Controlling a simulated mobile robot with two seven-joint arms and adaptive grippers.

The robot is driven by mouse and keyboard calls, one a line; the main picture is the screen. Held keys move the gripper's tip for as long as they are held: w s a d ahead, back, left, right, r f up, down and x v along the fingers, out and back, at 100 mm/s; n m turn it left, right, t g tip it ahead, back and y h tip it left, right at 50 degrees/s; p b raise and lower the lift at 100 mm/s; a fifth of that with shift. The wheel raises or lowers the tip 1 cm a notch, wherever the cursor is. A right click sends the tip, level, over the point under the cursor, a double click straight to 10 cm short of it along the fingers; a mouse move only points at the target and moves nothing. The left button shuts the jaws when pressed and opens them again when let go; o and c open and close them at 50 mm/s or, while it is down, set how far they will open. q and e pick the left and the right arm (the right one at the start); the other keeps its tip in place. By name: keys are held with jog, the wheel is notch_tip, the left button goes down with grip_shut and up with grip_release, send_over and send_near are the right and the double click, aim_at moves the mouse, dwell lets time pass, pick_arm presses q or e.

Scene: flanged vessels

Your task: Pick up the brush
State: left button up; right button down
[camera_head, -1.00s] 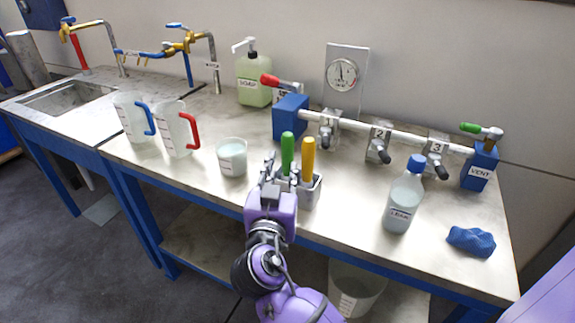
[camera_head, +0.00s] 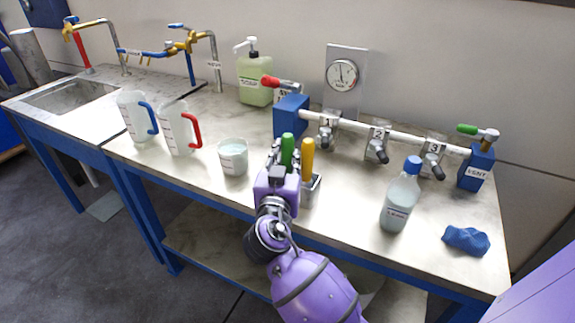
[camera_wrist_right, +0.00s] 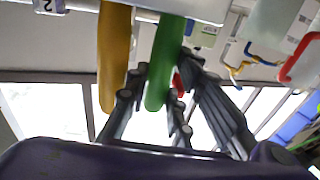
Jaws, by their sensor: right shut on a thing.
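Two upright handles stand in a small metal holder (camera_head: 312,188) near the bench's front edge: a green handle (camera_head: 287,149) and a yellow handle (camera_head: 308,158). Their lower ends are hidden in the holder, so I cannot tell which is the brush. My right gripper (camera_head: 278,163) is at the green handle, its fingers on either side of it. In the right wrist view, the green handle (camera_wrist_right: 165,62) lies between the dark fingers and the gripper is shut on it. The yellow handle (camera_wrist_right: 114,58) is just outside the fingers, to the left. My left gripper is out of view.
A beaker (camera_head: 233,157) stands left of the holder, with red-handled (camera_head: 178,130) and blue-handled (camera_head: 134,117) jugs beyond. A labelled bottle (camera_head: 400,198) and blue cloth (camera_head: 466,240) are at the right. A valve pipe (camera_head: 400,137) runs behind. Bench between holder and bottle is clear.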

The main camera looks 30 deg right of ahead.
jog(key=shift+r, duration=0.1)
notch_tip(320, 180, up, 10)
jog(key=shift+p, duration=0.35)
dwell(1.8)
